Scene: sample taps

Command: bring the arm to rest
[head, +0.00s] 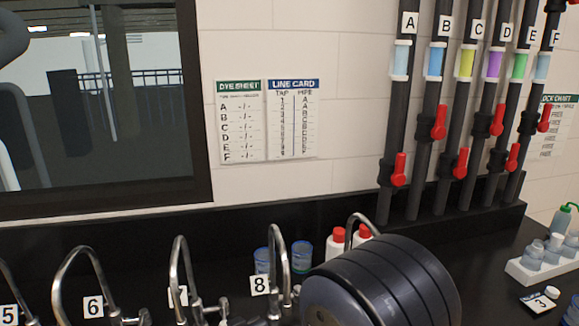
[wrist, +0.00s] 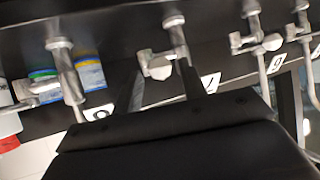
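My gripper (wrist: 160,68) shows in the wrist view as two dark fingers standing apart, with nothing held between them. A metal tap (wrist: 178,45) shows beyond and between the fingers; I cannot tell how far off it is. In the head view my dark round arm link (head: 385,285) fills the lower middle, in front of the counter. My gripper's fingers are not clearly seen there.
Curved taps stand along the counter, with the tap labelled 8 (head: 278,255) close beside my arm. Blue-labelled cups (head: 302,256) and red-capped bottles (head: 336,243) stand behind. Pipes with red valves (head: 399,170) rise at the right. A white rack (head: 540,268) sits far right.

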